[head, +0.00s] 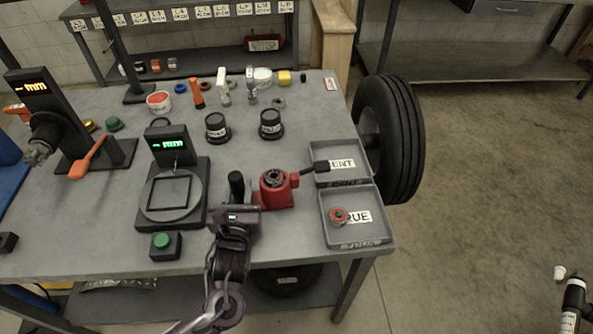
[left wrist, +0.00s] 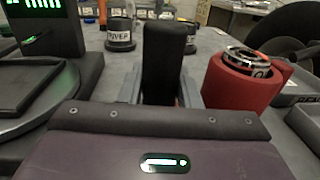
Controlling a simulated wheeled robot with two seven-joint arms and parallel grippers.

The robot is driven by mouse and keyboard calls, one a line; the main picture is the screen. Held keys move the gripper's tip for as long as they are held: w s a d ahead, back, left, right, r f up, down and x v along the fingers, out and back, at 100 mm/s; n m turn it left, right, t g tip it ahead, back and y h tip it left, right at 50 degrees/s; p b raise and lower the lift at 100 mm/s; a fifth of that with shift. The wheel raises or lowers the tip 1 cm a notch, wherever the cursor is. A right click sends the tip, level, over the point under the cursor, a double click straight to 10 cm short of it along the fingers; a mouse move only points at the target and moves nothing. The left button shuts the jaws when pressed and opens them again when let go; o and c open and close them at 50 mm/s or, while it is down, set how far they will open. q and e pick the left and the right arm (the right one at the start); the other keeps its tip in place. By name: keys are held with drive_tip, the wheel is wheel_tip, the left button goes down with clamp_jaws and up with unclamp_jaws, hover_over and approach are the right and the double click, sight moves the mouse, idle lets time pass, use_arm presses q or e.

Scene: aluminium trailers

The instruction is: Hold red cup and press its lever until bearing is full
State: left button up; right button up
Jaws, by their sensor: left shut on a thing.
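The red cup (head: 277,196) stands on the table near the front edge, with a metal bearing (head: 274,178) on its top. It also shows in the left wrist view (left wrist: 240,88), right of my fingers. A lever with a black grip (head: 315,167) sticks out from the cup to the upper right. My left gripper (head: 236,204) is shut on a black upright handle (head: 236,183) just left of the cup; the handle fills the gap between the fingers in the left wrist view (left wrist: 163,60). Whether the handle joins the cup is hidden.
Two grey labelled trays (head: 360,237) lie right of the cup; the nearer holds a reddish ring (head: 338,215). A measuring stand with a green display (head: 168,145) stands left, a green button box (head: 163,245) in front. Black pots (head: 217,127) stand behind. A tyre (head: 398,135) stands right.

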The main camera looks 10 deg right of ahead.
clamp_jaws()
drive_tip(key=shift+d, duration=0.1)
idle(1.4)
